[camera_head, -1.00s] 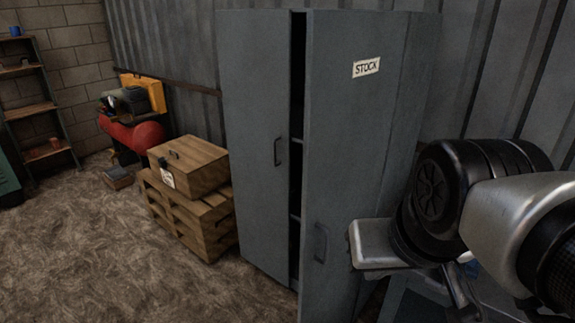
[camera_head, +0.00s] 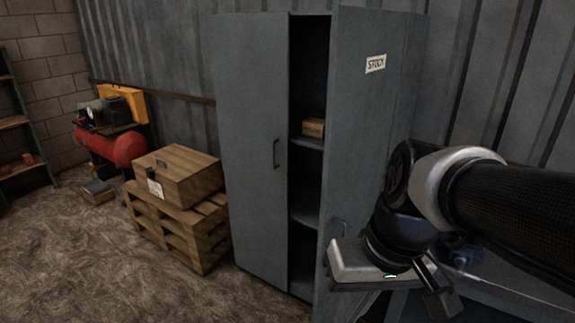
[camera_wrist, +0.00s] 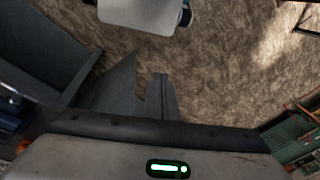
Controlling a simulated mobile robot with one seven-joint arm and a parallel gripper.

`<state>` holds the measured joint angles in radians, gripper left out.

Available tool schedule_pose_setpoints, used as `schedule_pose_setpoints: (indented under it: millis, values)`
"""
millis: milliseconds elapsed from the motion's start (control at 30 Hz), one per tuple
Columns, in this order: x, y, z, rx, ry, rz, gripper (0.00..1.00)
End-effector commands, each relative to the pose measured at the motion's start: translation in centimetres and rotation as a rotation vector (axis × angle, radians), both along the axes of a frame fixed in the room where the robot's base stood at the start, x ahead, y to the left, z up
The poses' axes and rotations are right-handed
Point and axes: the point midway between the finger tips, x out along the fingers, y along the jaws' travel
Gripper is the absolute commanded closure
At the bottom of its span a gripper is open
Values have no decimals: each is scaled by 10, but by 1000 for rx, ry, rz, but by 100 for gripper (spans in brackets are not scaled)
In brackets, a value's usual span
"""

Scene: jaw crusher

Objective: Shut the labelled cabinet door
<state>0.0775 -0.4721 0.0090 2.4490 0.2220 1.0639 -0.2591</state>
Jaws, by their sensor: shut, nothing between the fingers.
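The labelled door (camera_head: 362,130) of the grey metal cabinet carries a white "STOCK" label (camera_head: 376,64). It stands ajar, and a dark gap with shelves shows between it and the left door (camera_head: 250,150), which looks shut.
A wooden box (camera_head: 180,175) on a pallet stack (camera_head: 180,230) stands left of the cabinet. A red compressor (camera_head: 110,145) is further back. A small box (camera_head: 313,127) sits on a cabinet shelf. The floor (camera_head: 110,275) in front of the left door is clear.

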Motion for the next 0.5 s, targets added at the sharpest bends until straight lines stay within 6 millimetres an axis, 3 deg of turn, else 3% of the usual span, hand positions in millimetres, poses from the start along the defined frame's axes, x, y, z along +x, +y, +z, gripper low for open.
schedule_pose_setpoints:
  millis: [33,167,233,367,500]
  values:
    - [-3,6,-21,41,68,18,100]
    - [-6,26,-54,209,244,0,100]
    - [3,32,-65,346,351,-141,100]
    - [39,29,-80,642,561,-547,100]
    - [91,-1,-96,991,765,-963,100]
